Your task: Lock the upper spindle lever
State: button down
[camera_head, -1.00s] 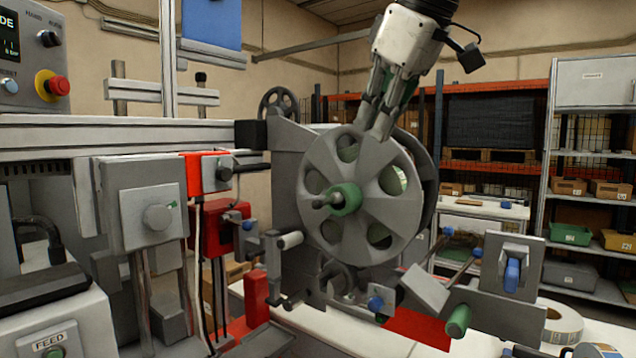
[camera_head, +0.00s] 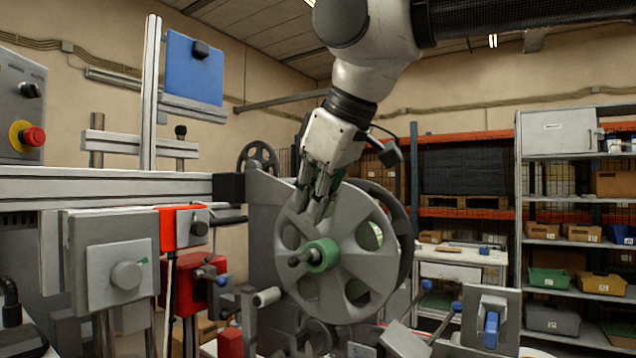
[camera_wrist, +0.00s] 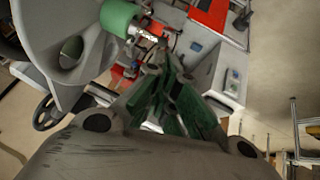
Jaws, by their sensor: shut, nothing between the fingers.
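The upper spindle has a green hub (camera_head: 321,255) with a short dark metal lever or shaft end (camera_head: 297,261) pointing left toward the viewer. It stands at the centre of a grey spoked reel (camera_head: 352,290). In the wrist view the green hub (camera_wrist: 118,17) is at the top left, with the metal piece (camera_wrist: 143,31) to its right. My gripper (camera_head: 311,208) is in front of the reel's upper part, above the hub and apart from it. Its green-padded fingers (camera_wrist: 178,108) are shut and empty. Whether the lever is locked cannot be told.
Red boxes (camera_head: 182,228) and a grey panel with a knob (camera_head: 125,275) stand left of the reel. A bracket with a blue lever (camera_head: 491,330) is at the lower right. Shelves with bins (camera_head: 548,280) stand behind at the right.

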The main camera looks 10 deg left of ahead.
aim_at(302, 259)
jog(key=x, duration=0.7)
jog(key=shift+a+f, duration=0.15)
jog(key=shift+f, duration=0.15)
